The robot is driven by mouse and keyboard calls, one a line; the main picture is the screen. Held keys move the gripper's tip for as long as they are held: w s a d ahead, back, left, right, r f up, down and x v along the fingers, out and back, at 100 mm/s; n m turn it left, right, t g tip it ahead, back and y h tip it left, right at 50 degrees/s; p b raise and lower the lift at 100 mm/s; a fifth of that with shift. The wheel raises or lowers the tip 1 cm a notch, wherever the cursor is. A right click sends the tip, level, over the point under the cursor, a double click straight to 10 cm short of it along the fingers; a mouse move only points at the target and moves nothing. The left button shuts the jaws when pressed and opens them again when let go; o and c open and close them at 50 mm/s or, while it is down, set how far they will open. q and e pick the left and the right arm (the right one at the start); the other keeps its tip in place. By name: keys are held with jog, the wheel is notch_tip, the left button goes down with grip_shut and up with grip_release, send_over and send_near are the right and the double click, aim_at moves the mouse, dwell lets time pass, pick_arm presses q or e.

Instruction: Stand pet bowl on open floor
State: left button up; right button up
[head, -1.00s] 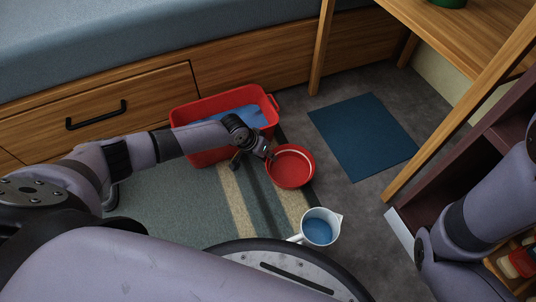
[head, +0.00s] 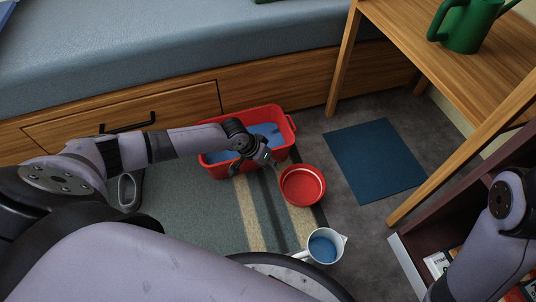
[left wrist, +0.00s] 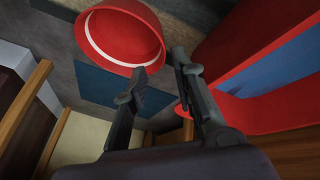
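The pet bowl, a round red bowl (head: 302,187), sits upright in the head view, just right of the red tub, over the dark right edge of the striped rug. Whether its base touches rug or bare floor is hidden. My left gripper (head: 267,158) is beside the tub's near right corner, just up and left of the bowl, with a small gap. In the left wrist view, the gripper's two fingers (left wrist: 160,86) are apart with nothing between them. The bowl (left wrist: 120,35) shows past the left fingertip. My right gripper is out of view.
The red tub (head: 222,171) has blue inside. A white jug (head: 334,258) with blue inside stands below the bowl. A blue mat (head: 375,160) lies on grey floor to the right. A green watering can (head: 467,25) is on the wooden shelf. Bare floor shows around the mat.

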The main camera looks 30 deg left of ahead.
pick_arm(q)
jog(key=shift+p+v, duration=0.3)
jog(key=shift+v, duration=0.65)
